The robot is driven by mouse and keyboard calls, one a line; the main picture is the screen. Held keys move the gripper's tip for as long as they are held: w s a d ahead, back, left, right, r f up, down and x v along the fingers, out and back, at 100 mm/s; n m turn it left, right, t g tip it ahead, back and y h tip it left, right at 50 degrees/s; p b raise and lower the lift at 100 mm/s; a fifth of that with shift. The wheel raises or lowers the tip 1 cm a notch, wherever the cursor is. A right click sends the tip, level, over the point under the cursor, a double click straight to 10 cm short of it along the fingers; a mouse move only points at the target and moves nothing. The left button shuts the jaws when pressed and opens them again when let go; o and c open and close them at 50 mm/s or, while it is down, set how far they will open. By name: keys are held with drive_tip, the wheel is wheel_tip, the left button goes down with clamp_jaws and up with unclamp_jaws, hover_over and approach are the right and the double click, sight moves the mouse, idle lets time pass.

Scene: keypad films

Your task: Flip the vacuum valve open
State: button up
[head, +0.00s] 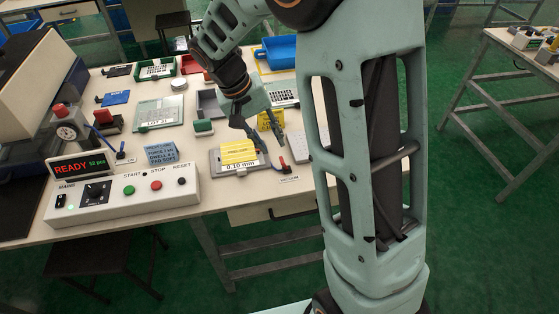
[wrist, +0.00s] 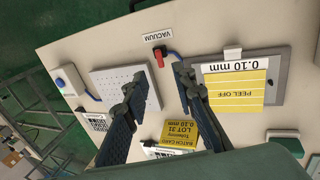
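The red vacuum valve (wrist: 159,56) sits beside its VACUUM label (wrist: 157,36) at the table's front edge, with a blue hose on one side. In the head view the valve (head: 283,164) stands just in front of my fingertips. My gripper (wrist: 159,76) is open and empty, its fingers spread wide. In the wrist view the valve shows between and slightly beyond the two fingertips. I see no contact with it. The small handle is red; I cannot tell its exact setting.
A perforated white plate (wrist: 106,81) lies on one side of the valve, partly behind a finger. A yellow 0.10 mm film (head: 238,152) on a grey plate lies on the other. A yellow batch card (wrist: 181,131) stands nearby. A control box (head: 127,195) is at the left.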

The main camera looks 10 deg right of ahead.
sight(281, 160)
drive_tip(key=x, duration=0.9)
drive_tip(key=shift+c, duration=0.5)
clamp_jaws()
drive_tip(key=shift+b, duration=0.3)
